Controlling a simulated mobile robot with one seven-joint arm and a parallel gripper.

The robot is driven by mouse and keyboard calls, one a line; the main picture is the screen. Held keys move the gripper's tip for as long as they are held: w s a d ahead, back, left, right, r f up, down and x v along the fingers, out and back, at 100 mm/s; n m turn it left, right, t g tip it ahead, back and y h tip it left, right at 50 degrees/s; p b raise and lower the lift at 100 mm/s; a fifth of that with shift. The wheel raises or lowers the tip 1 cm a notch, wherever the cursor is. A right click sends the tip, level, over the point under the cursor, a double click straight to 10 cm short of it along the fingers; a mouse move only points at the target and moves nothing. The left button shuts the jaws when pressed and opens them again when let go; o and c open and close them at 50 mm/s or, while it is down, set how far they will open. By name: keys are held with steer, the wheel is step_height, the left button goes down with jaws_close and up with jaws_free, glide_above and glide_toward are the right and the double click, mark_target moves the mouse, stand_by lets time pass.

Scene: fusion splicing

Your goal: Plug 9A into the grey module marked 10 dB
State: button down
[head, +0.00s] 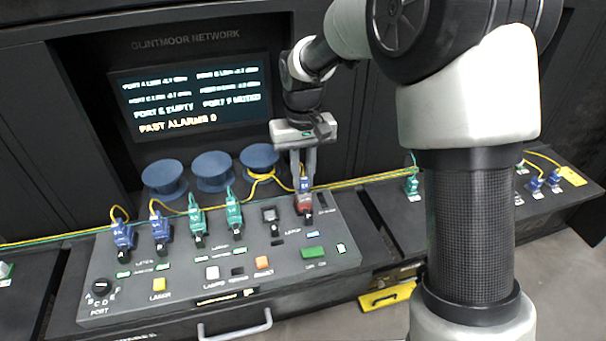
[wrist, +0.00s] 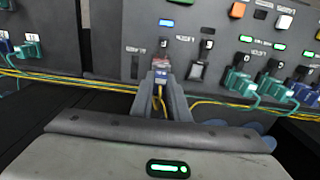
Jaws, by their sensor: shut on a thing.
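My gripper (head: 303,176) points down at the right part of the console and is shut on a blue plug with a yellow cable (head: 305,186). The plug also shows between my fingers in the wrist view (wrist: 160,76); its marking is too small to read. Directly below it is a red block (head: 304,204); the plug appears to meet it, but I cannot tell how far it is seated. A grey block (head: 270,216) stands just left in the head view, and right of the plug in the wrist view (wrist: 197,71). I cannot read a 10 dB mark on it.
Blue plugs (head: 123,236) and green plugs (head: 197,225) stand in a row on the console (head: 170,300). Blue spools (head: 213,172) and yellow and green cables lie behind. A screen (head: 190,98) reads "PORT E EMPTY". More plugs sit at far right (head: 535,185).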

steer(key=shift+f, duration=0.15)
steer(key=c, duration=1.6)
jaws_free()
steer(key=shift+c, duration=0.2)
step_height(320, 180, up, 18)
steer(key=p, duration=0.1)
steer(key=shift+f, duration=0.25)
